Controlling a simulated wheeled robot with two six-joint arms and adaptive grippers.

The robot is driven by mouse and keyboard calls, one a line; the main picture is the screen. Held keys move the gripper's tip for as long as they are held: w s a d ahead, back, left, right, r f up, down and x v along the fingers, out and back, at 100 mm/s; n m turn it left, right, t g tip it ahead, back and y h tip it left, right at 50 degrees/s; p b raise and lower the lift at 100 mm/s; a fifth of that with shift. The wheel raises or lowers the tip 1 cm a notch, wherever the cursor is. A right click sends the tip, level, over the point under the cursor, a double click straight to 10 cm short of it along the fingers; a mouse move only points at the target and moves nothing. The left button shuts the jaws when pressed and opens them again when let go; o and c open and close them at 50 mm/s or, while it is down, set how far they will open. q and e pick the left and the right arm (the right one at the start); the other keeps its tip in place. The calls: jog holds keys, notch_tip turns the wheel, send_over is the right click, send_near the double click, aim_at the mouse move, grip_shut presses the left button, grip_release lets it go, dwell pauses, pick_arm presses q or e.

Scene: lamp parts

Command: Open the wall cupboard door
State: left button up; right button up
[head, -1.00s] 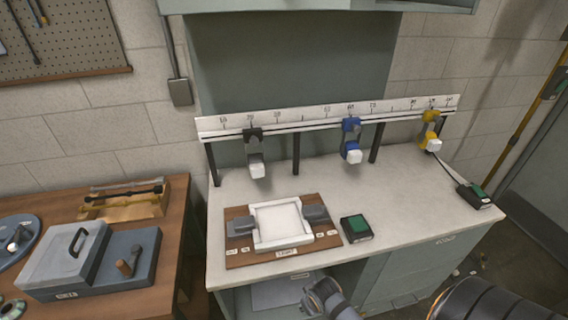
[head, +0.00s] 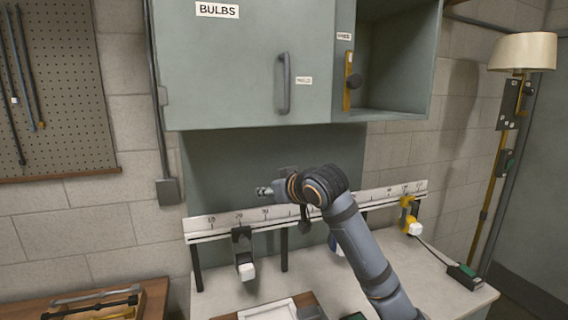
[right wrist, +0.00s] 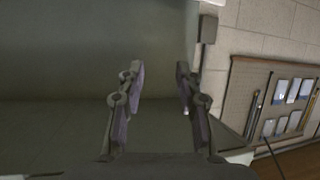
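The grey-green wall cupboard (head: 395,108) hangs at the top of the head view. Its door (head: 222,65), labelled BULBS, looks shut. A grey vertical bar handle (head: 284,83) is near the door's right edge. My right arm comes in from the lower right, and its gripper (head: 264,191) is below the door, in front of the back panel and apart from the handle. In the right wrist view my right gripper (right wrist: 161,75) is open, with two separated fingers and nothing between them. The handle cannot be made out there. My left gripper is not in view.
Right of the door is an open compartment with a yellow strip and dark knob (head: 351,82) at its edge. A numbered rail (head: 215,224) with clamps runs below, over the white bench (head: 447,299). A lamp (head: 523,52) stands at the right.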

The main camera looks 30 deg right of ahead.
jog(key=s+d+r+t, duration=0.1)
jog(key=s+r, duration=0.2)
jog(key=r, duration=0.6)
jog(key=s+d+r+t, duration=0.2)
jog(key=s+r, duration=0.1)
jog(key=r, duration=0.6)
jog(key=m+t, duration=0.1)
send_near(288, 82)
jog(key=shift+h, duration=0.4)
jog(key=w+p, duration=0.3)
jog(key=w, duration=0.2)
jog(key=w+p, duration=0.3)
jog(key=w, duration=0.2)
jog(key=shift+w+d+f, duration=0.1)
jog(key=shift+w+f, duration=0.05)
jog(key=shift+f, duration=0.05)
jog(key=shift+w+f, duration=0.1)
jog(key=shift+w, duration=0.15)
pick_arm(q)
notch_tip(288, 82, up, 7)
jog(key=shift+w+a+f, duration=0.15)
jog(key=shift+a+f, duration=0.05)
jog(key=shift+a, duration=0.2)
pick_arm(e)
jog(key=shift+d, duration=0.1)
jog(key=shift+s, duration=0.1)
jog(key=shift+c, duration=0.3)
jog(key=shift+c, duration=1.1)
grip_shut()
